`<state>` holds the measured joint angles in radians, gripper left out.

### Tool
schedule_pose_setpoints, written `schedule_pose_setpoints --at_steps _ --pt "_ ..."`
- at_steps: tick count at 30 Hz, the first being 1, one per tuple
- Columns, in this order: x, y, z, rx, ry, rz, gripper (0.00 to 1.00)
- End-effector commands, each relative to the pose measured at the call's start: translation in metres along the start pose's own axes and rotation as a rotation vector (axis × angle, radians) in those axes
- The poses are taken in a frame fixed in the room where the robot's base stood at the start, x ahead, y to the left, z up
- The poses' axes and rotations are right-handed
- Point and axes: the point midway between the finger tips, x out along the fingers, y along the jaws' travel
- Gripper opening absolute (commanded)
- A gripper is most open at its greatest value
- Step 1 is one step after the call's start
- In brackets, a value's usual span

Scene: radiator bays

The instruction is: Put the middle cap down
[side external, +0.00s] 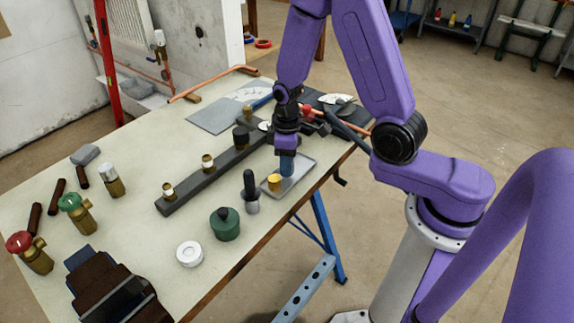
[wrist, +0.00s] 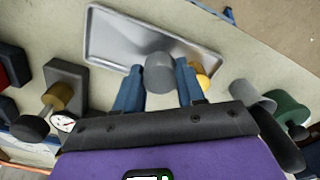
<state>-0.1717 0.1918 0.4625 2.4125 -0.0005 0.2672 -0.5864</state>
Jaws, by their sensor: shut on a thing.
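My gripper (wrist: 158,88) is shut on a grey round cap (wrist: 159,72), held between its two blue fingers in the wrist view. The cap is over the shallow metal tray (wrist: 105,28); I cannot tell whether it touches the tray. In the side view my gripper (side external: 287,166) points down at the tray (side external: 302,168), and the fingers hide the cap. A brass piece (side external: 275,182) stands on the tray close beside the fingers; it also shows behind the right finger in the wrist view (wrist: 205,76).
A dark rail (side external: 186,195) carries brass stubs (side external: 208,162) and a black cap (side external: 241,138). A dark-handled tool (side external: 250,190), green pot (side external: 225,224) and white roll (side external: 190,253) stand in front. Valves (side external: 76,213) stand at left. The table edge is close to the tray.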

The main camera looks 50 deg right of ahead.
Motion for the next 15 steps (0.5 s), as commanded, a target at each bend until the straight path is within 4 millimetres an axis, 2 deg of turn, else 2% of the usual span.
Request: schedule_pose_setpoints --at_steps 5,15 --pt "0.014 0.000 0.000 0.000 -0.001 0.000 0.00" --pt "0.016 0.000 0.000 0.000 0.000 0.000 0.00"
